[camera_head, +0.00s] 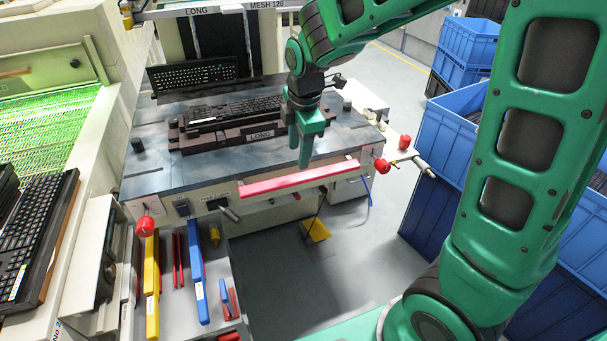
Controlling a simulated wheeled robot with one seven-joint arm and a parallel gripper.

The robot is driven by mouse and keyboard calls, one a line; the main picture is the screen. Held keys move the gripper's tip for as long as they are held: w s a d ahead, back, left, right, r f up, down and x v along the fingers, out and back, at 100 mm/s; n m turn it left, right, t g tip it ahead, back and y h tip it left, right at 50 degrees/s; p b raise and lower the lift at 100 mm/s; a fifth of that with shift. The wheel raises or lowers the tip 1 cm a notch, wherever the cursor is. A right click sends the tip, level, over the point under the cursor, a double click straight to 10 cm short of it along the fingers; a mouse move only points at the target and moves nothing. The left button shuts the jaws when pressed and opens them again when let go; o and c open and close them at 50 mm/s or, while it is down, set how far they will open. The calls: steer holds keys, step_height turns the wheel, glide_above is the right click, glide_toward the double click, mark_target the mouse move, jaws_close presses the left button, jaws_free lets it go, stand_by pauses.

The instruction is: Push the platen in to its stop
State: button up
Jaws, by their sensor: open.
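The platen (238,141) is a dark fixture with a front label reading LONG, lying on the grey machine table. A black keyboard (235,111) rests on it. A long red bar (300,179) runs along the table's front edge. My green gripper (300,153) points downward at the right end of the platen, with its tips just behind the red bar in the picture. It is open with nothing seen between the fingers. Whether it touches the platen or the bar cannot be told. The gripper and wrist hide part of the platen's right end.
Another keyboard (192,75) stands tilted behind the platen, under the machine's upper frame. Red knobs (145,226) and (381,164) sit at the table's front corners. A tool drawer (184,285) is at front left. Blue crates (444,130) are stacked at right.

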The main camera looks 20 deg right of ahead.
mark_target(300, 176)
steer(key=x, duration=0.5)
steer(key=d+x, duration=0.1)
steer(key=x, duration=0.2)
steer(key=shift+d+f, duration=0.1)
steer(key=shift+f, duration=0.1)
steer(key=shift+x, duration=0.75)
